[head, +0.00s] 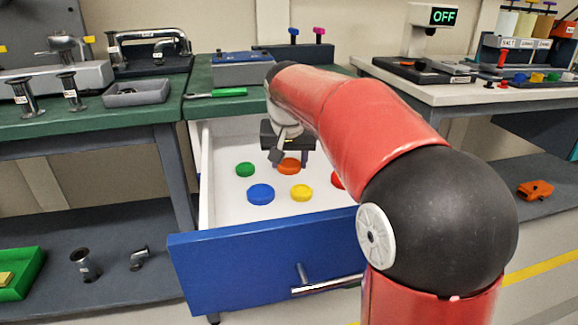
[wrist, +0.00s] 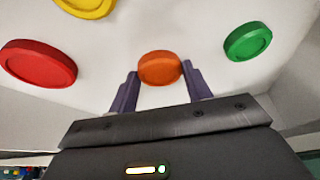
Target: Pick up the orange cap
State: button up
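The orange cap (head: 289,166) lies on the white floor of an open blue-fronted drawer (head: 262,270), towards its back. It also shows in the wrist view (wrist: 159,68), centred just beyond and between the fingertips. I cannot tell how high the fingertips are above the drawer floor.
In the drawer, a green cap (head: 245,169), a blue cap (head: 261,194), a yellow cap (head: 301,193) and a red cap (head: 337,180) lie around the orange one. The drawer walls surround them. The green bench top (head: 200,105) is behind, with a green-handled tool (head: 229,92).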

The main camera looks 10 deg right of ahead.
aim_at(289, 165)
jog(key=c, duration=0.4)
jog(key=shift+o, duration=0.2)
jog(key=shift+r, duration=0.15)
notch_tip(289, 165, up, 20)
jog(key=p, duration=0.3)
